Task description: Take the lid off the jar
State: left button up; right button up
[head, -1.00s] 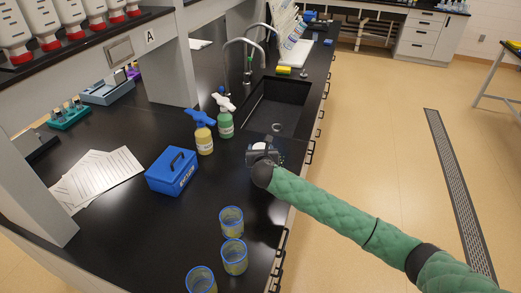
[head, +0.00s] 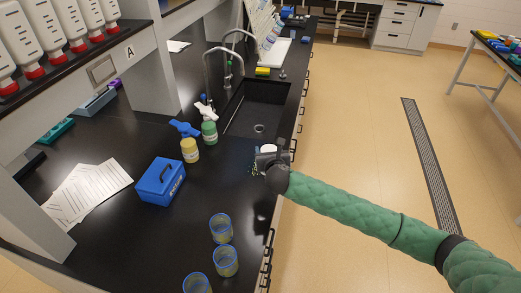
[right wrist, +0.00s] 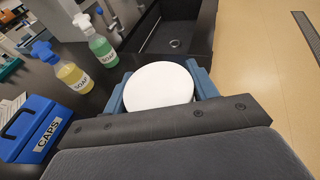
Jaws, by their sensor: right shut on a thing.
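A round white lid (right wrist: 158,86) lies between the two blue fingers of my right gripper (right wrist: 160,88), which is shut on it. In the head view the white top of the lid (head: 268,149) shows just behind my right gripper (head: 262,163), over the counter near its front edge and the sink. The jar's body is hidden under the lid and the gripper, so I cannot tell whether the lid still sits on it. My left gripper is not in view.
A blue box marked CAPS (head: 161,181) stands on the black counter (head: 120,230), left of the gripper. Yellow (head: 190,150) and green (head: 209,131) soap bottles stand beside the sink (head: 262,105). Blue-rimmed cups (head: 221,228) stand in front. Papers (head: 88,190) lie left.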

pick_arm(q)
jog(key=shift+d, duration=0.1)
pick_arm(e)
jog(key=shift+s+d+r, duration=0.2)
jog(key=shift+s+d, duration=0.05)
jog(key=shift+o, duration=0.8)
jog(key=c, duration=0.5)
jog(key=shift+c, duration=0.3)
jog(key=shift+f, duration=0.1)
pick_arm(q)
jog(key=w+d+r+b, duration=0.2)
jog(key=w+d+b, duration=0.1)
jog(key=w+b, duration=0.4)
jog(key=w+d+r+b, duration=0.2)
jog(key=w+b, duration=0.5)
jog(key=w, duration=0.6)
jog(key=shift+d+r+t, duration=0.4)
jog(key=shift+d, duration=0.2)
pick_arm(e)
jog(key=s+d+f, duration=0.6)
jog(key=s+f, duration=0.1)
jog(key=s, duration=0.1)
jog(key=s+d+f+m+h, duration=0.1)
jog(key=s+d+f, duration=0.4)
jog(key=s+f, duration=0.2)
jog(key=shift+s+d, duration=0.35)
jog(key=shift+s, duration=0.6)
